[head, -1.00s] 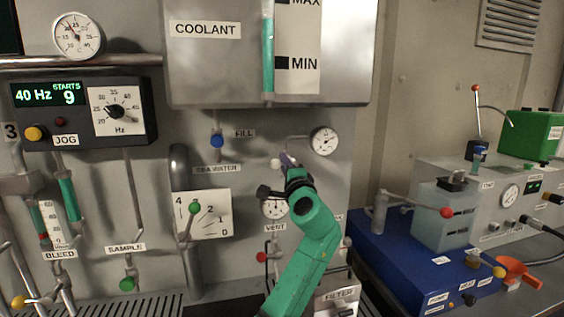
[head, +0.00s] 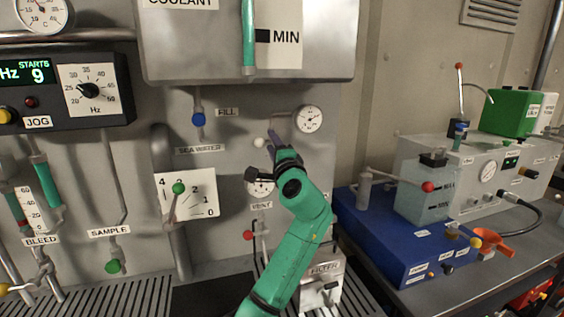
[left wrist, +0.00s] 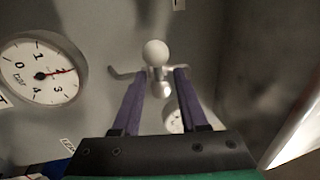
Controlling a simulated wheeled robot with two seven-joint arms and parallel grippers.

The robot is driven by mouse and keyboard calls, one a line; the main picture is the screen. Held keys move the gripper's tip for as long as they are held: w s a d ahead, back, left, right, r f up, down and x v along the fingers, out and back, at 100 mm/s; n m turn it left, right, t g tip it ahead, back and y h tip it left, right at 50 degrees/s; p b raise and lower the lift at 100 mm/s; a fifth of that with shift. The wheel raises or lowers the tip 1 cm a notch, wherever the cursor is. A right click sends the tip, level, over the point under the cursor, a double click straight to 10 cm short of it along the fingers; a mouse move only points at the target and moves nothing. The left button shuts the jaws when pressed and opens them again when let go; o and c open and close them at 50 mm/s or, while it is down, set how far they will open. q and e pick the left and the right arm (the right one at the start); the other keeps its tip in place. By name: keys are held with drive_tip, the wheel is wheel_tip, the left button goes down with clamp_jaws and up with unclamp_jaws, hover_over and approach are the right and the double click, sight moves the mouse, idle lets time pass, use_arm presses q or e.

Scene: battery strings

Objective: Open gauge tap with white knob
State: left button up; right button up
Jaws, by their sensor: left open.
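The small white knob (head: 258,142) is on the grey panel, below and left of a round gauge (head: 309,119) with a thin pipe beside it. In the left wrist view the white knob (left wrist: 155,52) sits on a metal tap body (left wrist: 161,88) with a thin pipe behind it. My left gripper (head: 272,142) is open at the panel, just right of the knob in the head view. In the left wrist view its purple fingers (left wrist: 160,76) stand either side of the tap body, with the knob just beyond the tips. I cannot tell whether they touch. My right gripper is not in view.
A second gauge (head: 261,188) is partly hidden behind my left gripper. A red vent knob (head: 248,236) and a green knob (head: 179,188) are lower on the panel. A blue unit (head: 380,235) with a red-tipped lever (head: 428,187) stands to the right.

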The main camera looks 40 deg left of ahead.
use_arm(q)
drive_tip(key=b+v, duration=0.4)
drive_tip(key=v, duration=0.9)
drive_tip(key=shift+w+d, duration=0.15)
drive_tip(key=shift+w, duration=0.05)
